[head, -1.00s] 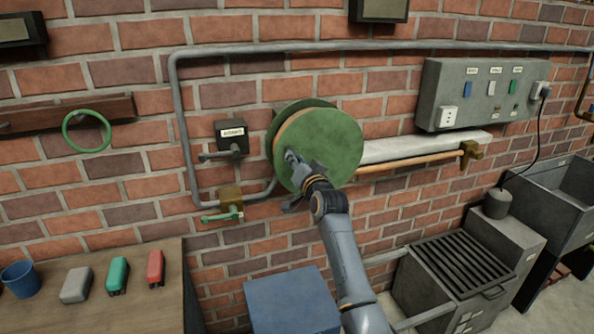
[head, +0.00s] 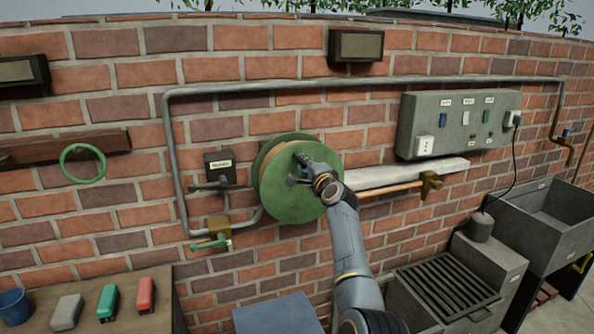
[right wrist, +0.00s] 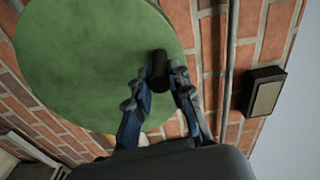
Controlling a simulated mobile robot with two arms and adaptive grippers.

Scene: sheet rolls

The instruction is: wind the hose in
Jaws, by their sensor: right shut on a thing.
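The green hose reel (head: 290,203) is mounted on the brick wall, and its round face fills the upper left of the right wrist view (right wrist: 80,60). A tan hose (head: 385,191) runs from the reel to the right under a pale ledge and ends in a brass nozzle (head: 430,183). My right gripper (head: 301,167) is at the upper part of the reel face. In the right wrist view its fingers are shut on the dark crank handle (right wrist: 158,66) near the disc's edge. My left gripper is not in view.
A grey pipe (head: 350,84) frames the reel, with a labelled lever box (head: 218,163) and a brass valve (head: 218,226) at left. A grey switch panel (head: 455,125) hangs at right. Below are a blue box (head: 275,315) and a grill (head: 445,288).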

